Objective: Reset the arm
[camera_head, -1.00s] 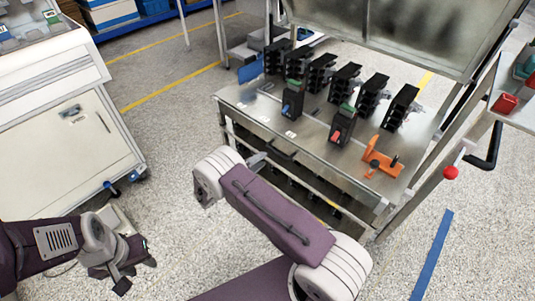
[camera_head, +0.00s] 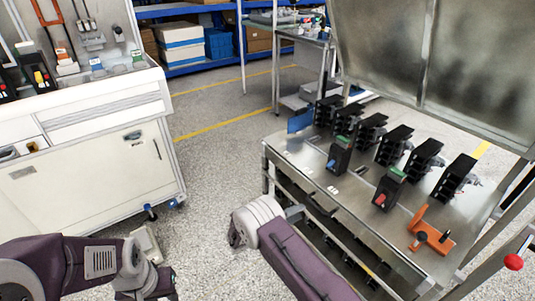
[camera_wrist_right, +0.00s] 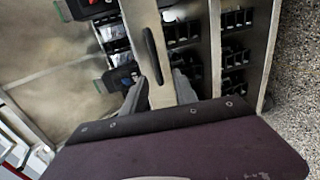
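My right gripper (camera_head: 296,212) is beside the front edge of the steel bench (camera_head: 300,165), near a dark bar handle (camera_head: 321,206). In the right wrist view its two fingers (camera_wrist_right: 160,92) stand apart with nothing held between them; the handle (camera_wrist_right: 154,55) lies beyond the gap. A breaker with a blue lever (camera_head: 338,155) and one with a red lever (camera_head: 387,190) stand upright on the bench, apart from the gripper. My left gripper (camera_head: 150,288) is low at the left, partly cut off by the frame's bottom edge, so its fingers are unclear.
Several black breaker units (camera_head: 393,145) stand in a row on the bench behind. An orange fixture (camera_head: 430,232) sits at its right end, and a red knob (camera_head: 514,262) sticks out nearby. A white cabinet (camera_head: 100,180) stands left. Speckled floor (camera_head: 215,165) lies open between cabinet and bench.

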